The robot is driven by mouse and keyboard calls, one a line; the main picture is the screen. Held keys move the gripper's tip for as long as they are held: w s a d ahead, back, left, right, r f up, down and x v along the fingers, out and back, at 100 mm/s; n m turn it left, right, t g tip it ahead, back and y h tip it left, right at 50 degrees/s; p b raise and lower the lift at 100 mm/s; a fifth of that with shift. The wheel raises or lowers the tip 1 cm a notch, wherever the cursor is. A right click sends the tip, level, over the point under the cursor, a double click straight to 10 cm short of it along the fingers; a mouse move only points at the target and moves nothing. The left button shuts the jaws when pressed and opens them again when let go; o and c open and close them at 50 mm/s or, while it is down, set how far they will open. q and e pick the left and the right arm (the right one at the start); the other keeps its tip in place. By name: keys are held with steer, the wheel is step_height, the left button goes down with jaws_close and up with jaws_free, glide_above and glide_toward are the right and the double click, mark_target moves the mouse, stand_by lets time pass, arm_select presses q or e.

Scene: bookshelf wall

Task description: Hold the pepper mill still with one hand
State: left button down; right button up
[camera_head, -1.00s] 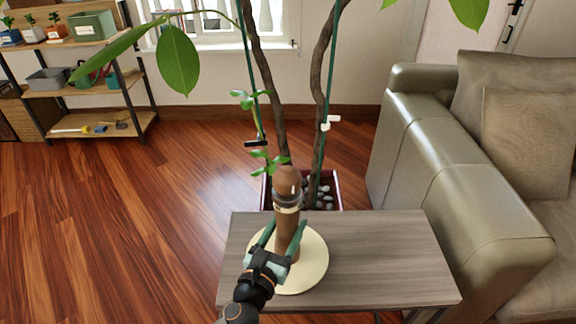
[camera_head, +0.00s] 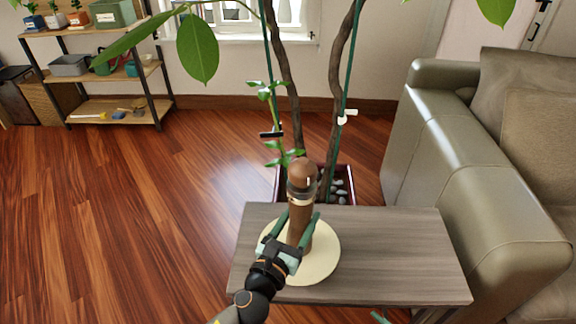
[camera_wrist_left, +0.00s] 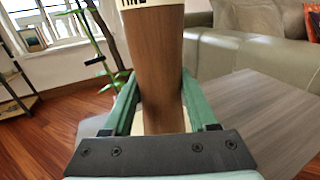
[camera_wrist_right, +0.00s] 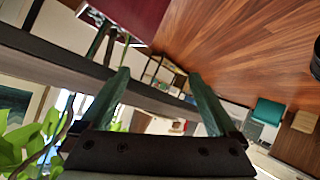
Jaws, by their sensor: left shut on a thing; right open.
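The brown wooden pepper mill (camera_head: 302,180) stands upright on a round cream disc (camera_head: 328,262) on the small grey wooden table (camera_head: 400,245). My left gripper (camera_head: 299,220) is shut around the mill's lower body, a finger on each side. In the left wrist view the mill (camera_wrist_left: 160,60) rises between the green fingers, with a pale lettered band near the top edge. My right gripper (camera_wrist_right: 158,76) is open and empty in the right wrist view. In the head view only a small green tip, probably of it, shows at the bottom edge, below the table's front.
A potted plant (camera_head: 335,85) with tall stems stands just behind the table. A grey-green sofa (camera_head: 455,190) stands close on the right. A shelf (camera_head: 120,107) stands at the back left. The wooden floor (camera_head: 130,210) on the left is clear.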

steer(key=s+d+f+n+g+y, duration=0.2)
steer(key=s+d+f+n+g, duration=0.1)
steer(key=d+n, duration=0.4)
steer(key=n+y, duration=0.9)
steer(key=n, duration=2.3)
glide_toward(303, 172)
steer(key=w+f, duration=0.2)
steer(key=x, duration=1.3)
steer(key=shift+g, duration=0.3)
steer(key=shift+s+a, duration=0.1)
steer(key=shift+a, duration=0.05)
